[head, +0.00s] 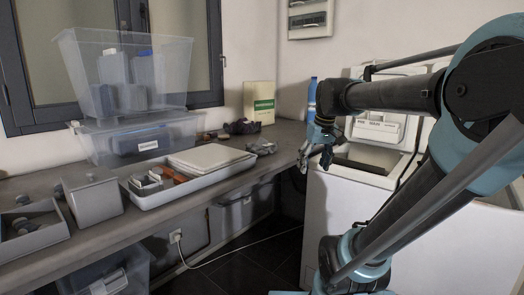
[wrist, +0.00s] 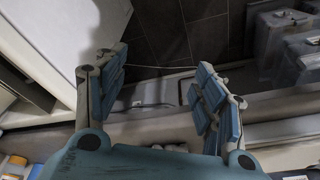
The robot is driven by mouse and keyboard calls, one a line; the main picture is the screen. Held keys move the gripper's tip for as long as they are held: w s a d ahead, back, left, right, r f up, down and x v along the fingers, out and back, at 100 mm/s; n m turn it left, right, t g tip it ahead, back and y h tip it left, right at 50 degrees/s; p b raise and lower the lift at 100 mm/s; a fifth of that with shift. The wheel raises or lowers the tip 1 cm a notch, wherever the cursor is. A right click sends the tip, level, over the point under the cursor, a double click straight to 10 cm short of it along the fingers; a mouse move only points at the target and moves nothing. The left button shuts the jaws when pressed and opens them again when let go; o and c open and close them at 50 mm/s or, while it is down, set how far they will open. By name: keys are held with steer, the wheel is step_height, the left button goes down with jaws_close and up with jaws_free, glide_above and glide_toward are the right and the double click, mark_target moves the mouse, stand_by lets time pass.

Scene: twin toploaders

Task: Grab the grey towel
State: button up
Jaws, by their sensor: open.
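I cannot make out a grey towel for certain in either view. My gripper (head: 316,158) is at the end of my arm in the head view, between the counter's right end and the white toploader. In the wrist view my gripper (wrist: 160,72) has its two blue-padded fingers spread wide apart. Nothing is between the fingers; the tiled floor and a counter edge show beyond them. The white toploader (head: 335,222) stands at the right with a dark recess in its top, partly hidden by my arm. What lies inside it cannot be seen.
A long grey counter (head: 150,226) runs along the left wall. On it stand stacked clear bins (head: 172,75), a white tray (head: 150,200) and a small grey bin (head: 95,203). Dark tiled floor (head: 262,258) lies between counter and toploader, crossed by a white cable (head: 238,248).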

steer(key=w+a+r+n+y, duration=0.1)
steer(key=w+a+r+n, duration=0.35)
steer(key=w+r, duration=0.75)
steer(key=n+y, duration=0.1)
glide_toward(264, 137)
steer(key=shift+w+a+f, duration=0.2)
steer(key=shift+w+f, duration=0.2)
steer(key=shift+f, duration=0.2)
steer(key=shift+w+a+f, duration=0.25)
steer(key=shift+w+f, duration=0.1)
steer(key=shift+f, duration=0.2)
steer(key=shift+s+a+x, duration=0.1)
steer(key=shift+a+x, duration=0.05)
steer(key=shift+x, duration=1.25)
steer(key=shift+s+a+x, duration=0.1)
steer(key=shift+a+x, duration=0.05)
steer(key=shift+x, duration=1.25)
steer(key=shift+r, duration=0.1)
jaws_close()
steer(key=shift+r, duration=0.1)
